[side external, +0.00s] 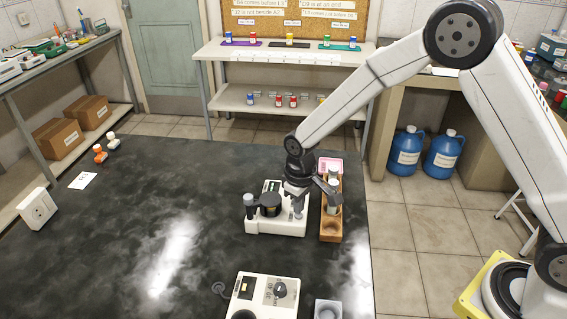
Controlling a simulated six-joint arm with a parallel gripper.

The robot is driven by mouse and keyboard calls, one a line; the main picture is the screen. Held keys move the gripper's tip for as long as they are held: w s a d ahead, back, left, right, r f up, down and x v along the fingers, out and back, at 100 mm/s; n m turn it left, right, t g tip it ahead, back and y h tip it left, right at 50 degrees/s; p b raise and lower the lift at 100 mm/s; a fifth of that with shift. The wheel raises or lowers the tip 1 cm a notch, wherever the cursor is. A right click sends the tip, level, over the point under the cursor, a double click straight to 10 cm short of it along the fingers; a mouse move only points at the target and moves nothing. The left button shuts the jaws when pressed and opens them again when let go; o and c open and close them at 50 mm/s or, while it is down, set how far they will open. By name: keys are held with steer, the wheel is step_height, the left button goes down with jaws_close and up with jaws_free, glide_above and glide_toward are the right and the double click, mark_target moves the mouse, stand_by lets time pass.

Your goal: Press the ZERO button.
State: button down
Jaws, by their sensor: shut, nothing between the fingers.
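A white bench instrument (262,227) stands near the right side of the dark table. It has a small greenish panel at its back left and a dark round part on top. My gripper (297,207) points down over the right part of this instrument, with its fingers together and nothing held. The fingertips are at or just above its top; I cannot tell whether they touch it. The ZERO button cannot be made out; no label is readable at this size, and my gripper covers part of the instrument's top.
A wooden rack (331,228) with a pink item (331,166) at its far end stands close to the instrument's right. A second white device (259,291) with a dark knob and a grey block (328,310) are at the front. The table's left-middle is clear.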

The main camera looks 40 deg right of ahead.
steer(key=shift+f, duration=0.6)
stand_by(0.4)
steer(key=shift+r, duration=3.75)
steer(key=shift+d, duration=0.1)
steer(key=s+d+r+m+t, duration=0.1)
steer(key=s+d, duration=0.3)
steer(key=s, duration=0.4)
steer(key=s+d+r+m+t, duration=0.1)
steer(key=s+d+m, duration=0.1)
steer(key=s+d, duration=0.3)
steer(key=s, duration=0.3)
steer(key=shift+s+d+t, duration=0.25)
steer(key=shift+d+t, duration=0.05)
